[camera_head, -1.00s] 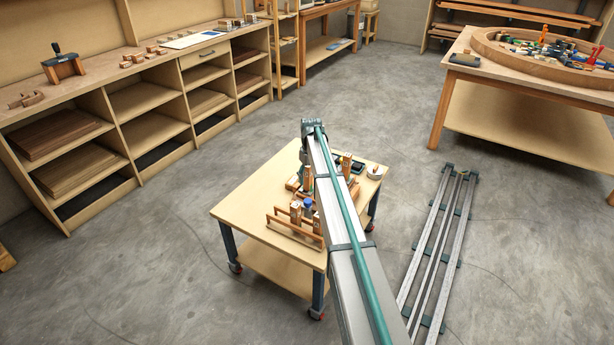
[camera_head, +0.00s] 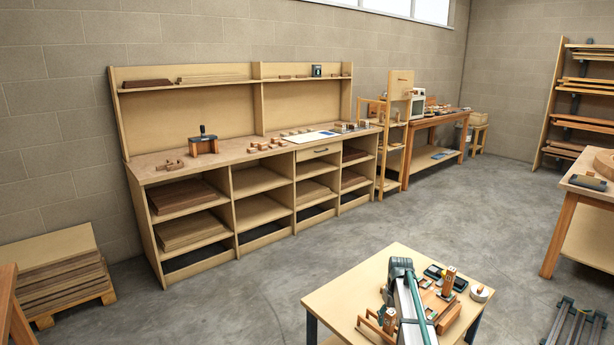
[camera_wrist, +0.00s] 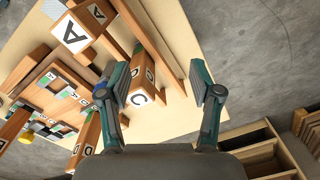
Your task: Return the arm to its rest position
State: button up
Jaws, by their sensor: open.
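My gripper (camera_wrist: 164,88) is open in the wrist view, its two teal-jointed fingers apart with nothing gripped between them. It is over the edge of a light wooden cart (camera_wrist: 180,118). A wooden block marked C (camera_wrist: 140,88) shows just beside the left finger; whether they touch I cannot tell. A block marked A (camera_wrist: 72,32) lies further up and left. In the head view my arm reaches over the cart (camera_head: 345,291) at the bottom, and my gripper cannot be made out there.
A long shelved workbench (camera_head: 262,181) lines the wall. A table (camera_head: 592,186) stands at right, with metal rails (camera_head: 575,325) on the floor below. Grey floor (camera_head: 290,250) between is clear.

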jog(key=s+a+f+m, duration=0.1)
jog(key=s+a+f, duration=0.25)
jog(key=s, duration=0.75)
jog(key=s+a+f, duration=0.2)
jog(key=s+a, duration=0.3)
jog(key=s, duration=0.6)
jog(key=s+a+f+m, duration=0.15)
jog(key=s+a, duration=0.25)
jog(key=s, duration=0.8)
jog(key=s+f+g, duration=0.3)
jog(key=s+f, duration=0.6)
jog(key=s, duration=0.5)
jog(key=s+f+g, duration=0.3)
jog(key=s+f, duration=0.7)
jog(key=s, duration=0.3)
jog(key=shift+s+g, duration=0.3)
jog(key=shift+s, duration=0.05)
jog(key=shift+d, duration=0.15)
